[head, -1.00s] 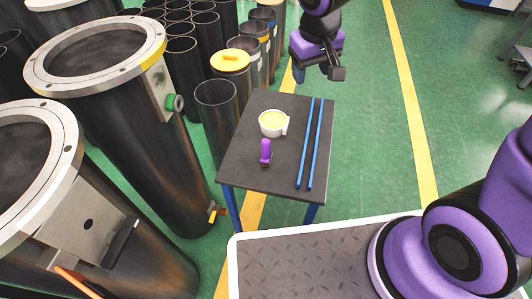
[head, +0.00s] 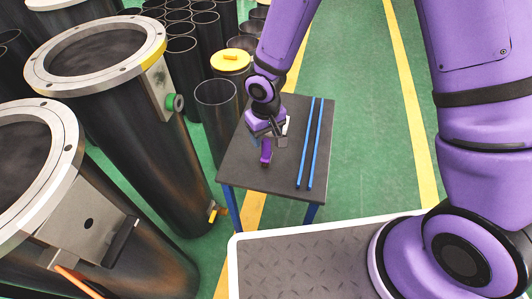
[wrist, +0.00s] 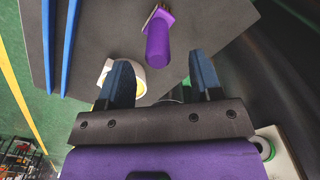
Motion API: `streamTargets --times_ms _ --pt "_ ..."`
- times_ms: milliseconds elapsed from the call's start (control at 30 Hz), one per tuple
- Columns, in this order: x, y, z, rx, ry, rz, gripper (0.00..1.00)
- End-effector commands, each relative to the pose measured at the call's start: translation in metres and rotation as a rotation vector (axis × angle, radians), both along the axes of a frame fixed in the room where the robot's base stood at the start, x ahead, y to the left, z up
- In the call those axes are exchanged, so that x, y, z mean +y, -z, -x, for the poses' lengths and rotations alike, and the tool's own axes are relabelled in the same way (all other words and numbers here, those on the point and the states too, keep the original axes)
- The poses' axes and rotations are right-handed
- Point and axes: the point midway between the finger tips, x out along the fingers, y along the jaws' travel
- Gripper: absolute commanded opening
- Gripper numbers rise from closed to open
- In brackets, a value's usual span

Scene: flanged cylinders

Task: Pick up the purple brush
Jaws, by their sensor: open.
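The purple brush (head: 265,152) lies on the small dark table (head: 240,172). In the wrist view the brush (wrist: 159,40) lies ahead of the fingertips, its handle end towards my gripper and its bristle end away. My gripper (head: 268,137) is over the table close to the brush in the head view. In the wrist view my gripper (wrist: 163,72) is open, with nothing held between its two blue fingers. The brush lines up with the gap between them and looks apart from them.
A white cup with yellow contents (wrist: 138,82) sits partly behind the left finger in the wrist view. Two blue rods (head: 311,145) lie on the table's right side. Large flanged cylinders (head: 110,120) stand to the left. Green floor is free to the right.

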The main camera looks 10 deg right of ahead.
Motion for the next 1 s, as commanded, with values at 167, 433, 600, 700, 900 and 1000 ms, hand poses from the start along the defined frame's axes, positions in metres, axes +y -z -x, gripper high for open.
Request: streamTargets --times_ms 167,433,600,700,900,1000 --pt "0.000 0.010 0.000 0.000 0.000 0.000 0.59" --pt "-0.001 0.043 -0.004 0.002 -0.002 0.001 0.59" --pt "-0.001 0.058 -0.004 0.000 -0.001 0.000 0.59" --pt "-0.001 0.060 -0.004 -0.001 -0.001 0.000 0.59" --pt "-0.001 0.060 -0.004 -0.002 0.000 -0.001 0.57" --pt "-0.001 0.060 -0.004 -0.002 0.000 -0.001 0.34"
